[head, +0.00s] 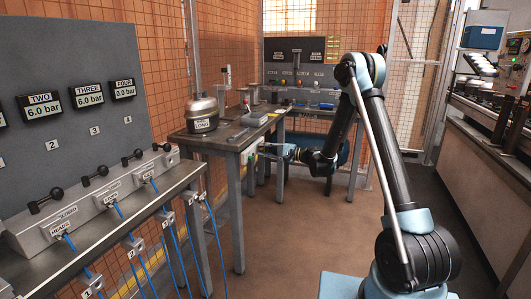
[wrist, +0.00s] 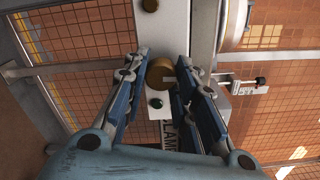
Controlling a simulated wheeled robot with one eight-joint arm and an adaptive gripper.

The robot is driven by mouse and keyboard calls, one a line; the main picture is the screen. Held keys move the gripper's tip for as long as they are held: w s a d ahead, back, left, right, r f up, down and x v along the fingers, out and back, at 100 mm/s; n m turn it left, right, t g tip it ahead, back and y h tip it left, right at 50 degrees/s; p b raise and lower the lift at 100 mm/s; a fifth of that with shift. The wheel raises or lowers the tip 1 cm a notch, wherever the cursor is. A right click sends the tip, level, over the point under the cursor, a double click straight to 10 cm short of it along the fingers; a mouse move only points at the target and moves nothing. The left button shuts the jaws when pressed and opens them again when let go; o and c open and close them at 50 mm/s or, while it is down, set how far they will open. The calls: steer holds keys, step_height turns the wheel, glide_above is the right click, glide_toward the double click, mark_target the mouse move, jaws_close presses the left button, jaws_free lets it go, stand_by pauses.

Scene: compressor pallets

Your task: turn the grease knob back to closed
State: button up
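A round brass knob (wrist: 160,75) sits on a white panel (wrist: 172,30) in the wrist view. I take it for the grease knob, but no label for it is readable. My gripper (wrist: 163,58) is open, with its blue-padded fingers on either side of the knob. I cannot tell whether the pads touch it. The right finger hides part of the knob's right side. In the head view my gripper (head: 283,150) is at the white box (head: 249,154) on the workbench's side; the knob is not distinguishable there.
A dark green button (wrist: 155,102) and a partly hidden label are below the knob. Another brass knob (wrist: 150,5) is at the top edge. In the head view, a metal pot (head: 202,116) stands on the workbench (head: 215,140). A gauge panel (head: 70,60) is at left. The floor is clear.

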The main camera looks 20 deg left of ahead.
steer(key=shift+n, duration=0.6)
steer(key=o, duration=1.1)
steer(key=shift+f, duration=0.1)
steer(key=shift+c, duration=0.2)
steer(key=shift+d, duration=0.1)
steer(key=d, duration=1.2)
steer(key=shift+s, duration=0.45)
